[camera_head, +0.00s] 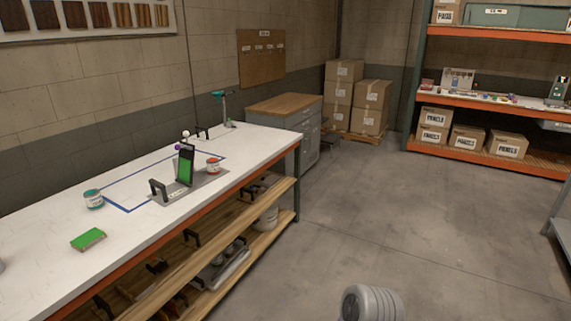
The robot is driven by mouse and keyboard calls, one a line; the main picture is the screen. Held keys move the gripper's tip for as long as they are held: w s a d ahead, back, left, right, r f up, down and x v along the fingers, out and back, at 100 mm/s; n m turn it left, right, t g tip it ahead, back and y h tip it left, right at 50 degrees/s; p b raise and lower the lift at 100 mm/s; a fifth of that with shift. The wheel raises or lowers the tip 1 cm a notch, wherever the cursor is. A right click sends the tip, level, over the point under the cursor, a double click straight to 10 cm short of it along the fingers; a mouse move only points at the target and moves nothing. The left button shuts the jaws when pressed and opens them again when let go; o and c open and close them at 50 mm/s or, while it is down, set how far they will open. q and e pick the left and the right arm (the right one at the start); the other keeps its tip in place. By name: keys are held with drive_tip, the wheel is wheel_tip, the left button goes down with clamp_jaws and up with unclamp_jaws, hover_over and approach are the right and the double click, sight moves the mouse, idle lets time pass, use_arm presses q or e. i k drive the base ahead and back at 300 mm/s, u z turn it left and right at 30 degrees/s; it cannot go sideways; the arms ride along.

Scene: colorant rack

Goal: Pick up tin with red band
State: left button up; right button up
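A small tin with a red band (213,165) stands upright on the white workbench, at the right end of a grey plate and to the right of a device with a green screen. A second small tin with a teal band (93,200) stands upright on the bench farther left, by the blue outline. Small items on the far orange rack are too small to read, so I cannot tell whether a similar tin is among them. Neither my left nor my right gripper shows in this view.
The white workbench (45,245) runs along the left wall, with a blue rectangle marked on it. The green-screen device (185,166) stands beside the red-band tin. A green block (88,240) lies near the front edge. Floor (400,220) to the right is open.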

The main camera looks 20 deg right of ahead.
sight(213, 167)
drive_tip(key=z, duration=0.6)
drive_tip(key=k, duration=0.6)
drive_tip(key=z, duration=0.75)
drive_tip(key=i, duration=1.75)
drive_tip(key=u, duration=0.45)
drive_tip(key=i, duration=1.85)
drive_tip(key=u, duration=1.9)
drive_tip(key=i, duration=0.85)
drive_tip(key=u, duration=0.85)
